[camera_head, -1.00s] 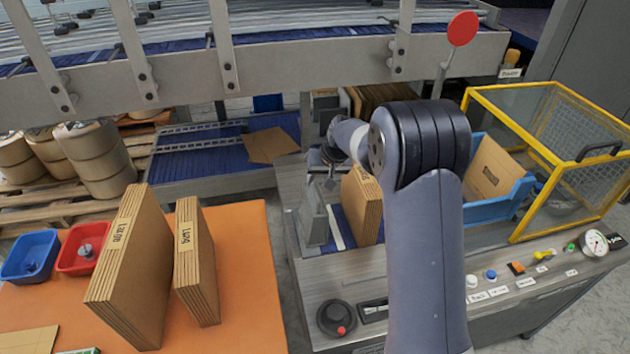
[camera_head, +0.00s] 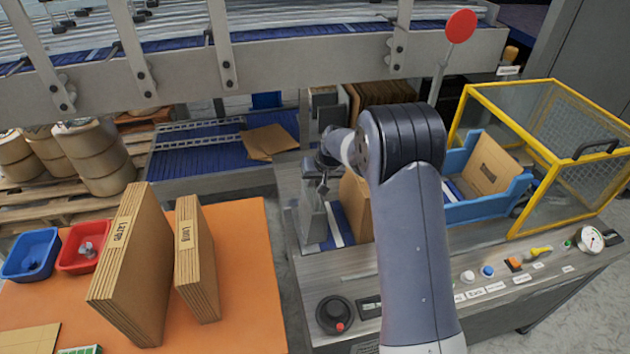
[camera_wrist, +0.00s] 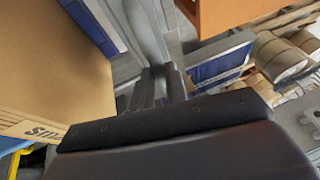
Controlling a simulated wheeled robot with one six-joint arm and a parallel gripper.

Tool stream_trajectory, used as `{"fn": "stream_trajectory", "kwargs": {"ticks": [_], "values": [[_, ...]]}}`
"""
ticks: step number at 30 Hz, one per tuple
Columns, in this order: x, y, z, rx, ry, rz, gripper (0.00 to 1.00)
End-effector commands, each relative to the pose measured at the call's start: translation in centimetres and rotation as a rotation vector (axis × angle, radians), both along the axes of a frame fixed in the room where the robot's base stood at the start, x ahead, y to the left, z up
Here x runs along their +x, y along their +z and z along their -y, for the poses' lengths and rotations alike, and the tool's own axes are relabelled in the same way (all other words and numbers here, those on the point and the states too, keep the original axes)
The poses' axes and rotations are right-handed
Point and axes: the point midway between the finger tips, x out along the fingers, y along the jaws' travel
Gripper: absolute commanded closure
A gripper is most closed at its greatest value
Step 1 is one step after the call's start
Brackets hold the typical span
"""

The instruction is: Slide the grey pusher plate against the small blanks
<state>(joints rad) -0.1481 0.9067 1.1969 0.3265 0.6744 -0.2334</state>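The grey pusher plate (camera_head: 312,222) stands upright on the machine's bed at the left end of a blue strip. The small blanks (camera_head: 355,208) stand as a brown stack to its right, partly behind my arm, with blue bed showing between them. In the wrist view the stack (camera_wrist: 50,65) fills the left side, its printed label partly cut off. My gripper (camera_head: 322,187) points down at the top of the plate. In the wrist view its fingers (camera_wrist: 160,88) are close together near a grey upright part. I cannot tell whether they grip anything.
A blue tray (camera_head: 470,212) with a cardboard piece and a yellow-framed guard (camera_head: 517,238) stand to the right. Buttons and a gauge (camera_head: 590,239) line the front panel. Two larger blank stacks stand on the orange table (camera_head: 245,265) at left. A steel beam crosses above.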

Motion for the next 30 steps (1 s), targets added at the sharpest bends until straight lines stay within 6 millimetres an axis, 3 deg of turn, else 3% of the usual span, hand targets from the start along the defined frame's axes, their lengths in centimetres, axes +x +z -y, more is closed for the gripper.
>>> {"fn": "stream_trajectory", "kwargs": {"ticks": [4,16,25,30], "values": [[0.0,0.0,0.0,0.0,0.0,0.0,1.0],[0.0,0.0,0.1,0.0,0.0,0.0,1.0],[0.9,-0.3,4.0,-0.001,-0.003,0.002,1.0],[0.9,0.1,4.4,0.0,0.0,0.001,1.0]]}}
